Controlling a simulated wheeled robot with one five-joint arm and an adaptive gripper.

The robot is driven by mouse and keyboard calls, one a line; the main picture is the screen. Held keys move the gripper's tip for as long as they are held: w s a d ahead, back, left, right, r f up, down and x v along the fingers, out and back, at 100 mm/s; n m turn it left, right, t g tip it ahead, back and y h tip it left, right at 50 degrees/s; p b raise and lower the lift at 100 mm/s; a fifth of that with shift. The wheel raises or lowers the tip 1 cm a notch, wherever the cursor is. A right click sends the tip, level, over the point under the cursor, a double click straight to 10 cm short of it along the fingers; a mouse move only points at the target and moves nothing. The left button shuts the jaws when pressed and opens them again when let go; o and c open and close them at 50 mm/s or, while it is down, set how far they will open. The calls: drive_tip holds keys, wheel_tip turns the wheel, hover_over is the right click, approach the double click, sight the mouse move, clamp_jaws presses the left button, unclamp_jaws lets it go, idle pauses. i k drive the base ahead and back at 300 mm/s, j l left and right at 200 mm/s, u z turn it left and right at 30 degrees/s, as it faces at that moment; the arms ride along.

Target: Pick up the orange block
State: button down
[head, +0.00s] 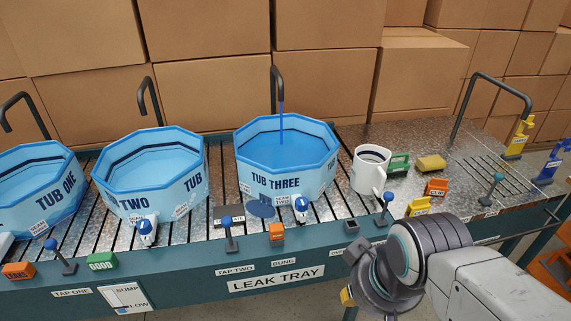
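Three orange blocks show in the head view. One small orange block (277,233) stands near the bench's front edge, below tub three. An orange block with a label (436,187) sits to the right of the white mug. A third orange block marked LEAKS (18,270) lies at the far left front. My gripper (372,290) is at the lower right, in front of the bench edge and apart from all three blocks. Its fingers are mostly hidden by my wrist, so I cannot tell their state.
Blue tubs, including tub three (285,150), line the bench, with water running into it. Blue-knobbed posts (230,235) stand along the front edge. The white mug (370,170), green block (399,163) and yellow blocks (431,162) crowd the right. Cardboard boxes (325,85) fill the back.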

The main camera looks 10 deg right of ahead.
sight(24, 270)
drive_tip(key=u, duration=1.6)
